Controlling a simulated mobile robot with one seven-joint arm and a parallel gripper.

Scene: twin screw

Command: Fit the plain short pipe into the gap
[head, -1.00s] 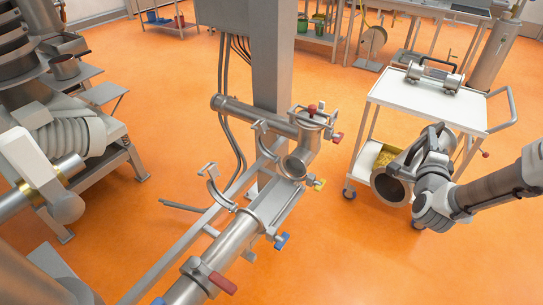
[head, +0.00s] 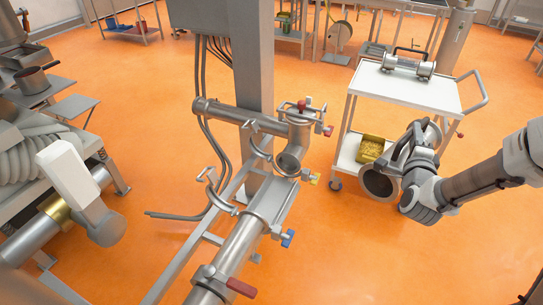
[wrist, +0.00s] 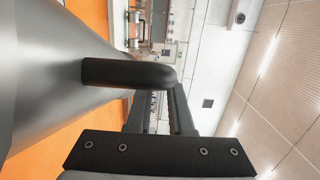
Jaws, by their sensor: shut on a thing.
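My gripper (head: 418,150) is shut on the black handle (wrist: 128,72) of a plain grey short pipe (wrist: 40,65). In the head view the pipe's open round end (head: 379,186) faces left and towards me. The pipe is held in the air in front of the trolley. The gap lies to its left, between the open-ended elbow (head: 290,162) and the lower pipe (head: 236,245). A grey trough (head: 277,200) spans the gap, and it looks empty. Open clamp halves (head: 212,183) stand beside it. The pipe's far end is partly hidden by my gripper.
A white trolley (head: 452,98) carries another handled pipe (head: 408,63) on top and a yellow bin (head: 371,149) below. A grey column (head: 253,85) rises behind the pipe run. Machinery (head: 75,180) stands at left. Orange floor is clear between the trolley and the pipe run.

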